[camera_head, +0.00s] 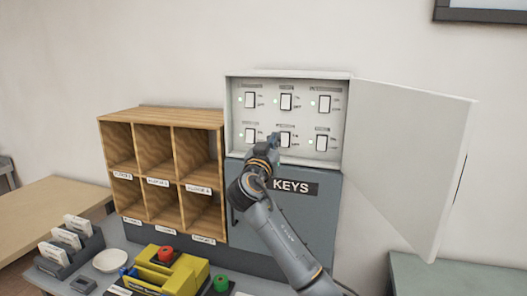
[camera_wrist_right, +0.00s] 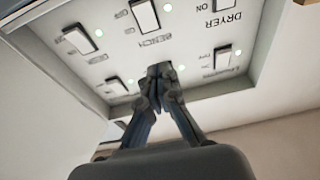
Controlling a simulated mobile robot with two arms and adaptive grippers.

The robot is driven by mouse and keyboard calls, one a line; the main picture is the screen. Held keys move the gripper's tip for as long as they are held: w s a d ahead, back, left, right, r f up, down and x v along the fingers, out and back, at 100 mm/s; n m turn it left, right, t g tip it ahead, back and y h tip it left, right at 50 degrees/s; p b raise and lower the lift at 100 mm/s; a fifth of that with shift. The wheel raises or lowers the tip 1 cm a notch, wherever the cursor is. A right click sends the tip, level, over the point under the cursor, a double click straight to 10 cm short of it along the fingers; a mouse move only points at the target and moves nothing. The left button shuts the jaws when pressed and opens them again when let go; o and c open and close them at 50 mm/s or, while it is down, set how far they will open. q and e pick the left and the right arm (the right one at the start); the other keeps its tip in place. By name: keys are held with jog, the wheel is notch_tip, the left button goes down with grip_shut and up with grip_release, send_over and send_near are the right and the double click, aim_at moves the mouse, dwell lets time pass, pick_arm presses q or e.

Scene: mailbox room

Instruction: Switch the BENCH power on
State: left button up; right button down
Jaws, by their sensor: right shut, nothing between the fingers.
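The switch panel (camera_head: 265,120) in the open wall box holds two rows of white rocker switches with small labels. The BENCH switch (camera_wrist_right: 145,15) shows near the top of the right wrist view, where the picture is upside down; its BENCH label is just below it. In the head view it is the lower middle switch (camera_head: 286,140). My right gripper (camera_head: 273,139) is shut and empty, its fingertips close beside that switch. In the wrist view the fingertips (camera_wrist_right: 160,72) overlap the panel near the label and hide another switch. Contact cannot be told. My left gripper is not in view.
The box's door (camera_head: 410,150) stands open to the right. Below is the grey KEYS cabinet (camera_head: 325,215). A wooden pigeonhole shelf (camera_head: 160,115) stands to the left. A yellow item (camera_head: 185,275), a white bowl (camera_head: 110,261) and a card holder (camera_head: 70,258) sit in front.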

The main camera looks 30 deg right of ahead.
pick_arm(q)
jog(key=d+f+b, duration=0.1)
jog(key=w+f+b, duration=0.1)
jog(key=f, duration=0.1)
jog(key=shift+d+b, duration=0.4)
pick_arm(e)
jog(key=s+a, duration=0.4)
jog(key=shift+s+r, duration=0.15)
jog(key=shift+r, duration=0.25)
jog(key=shift+a, duration=0.2)
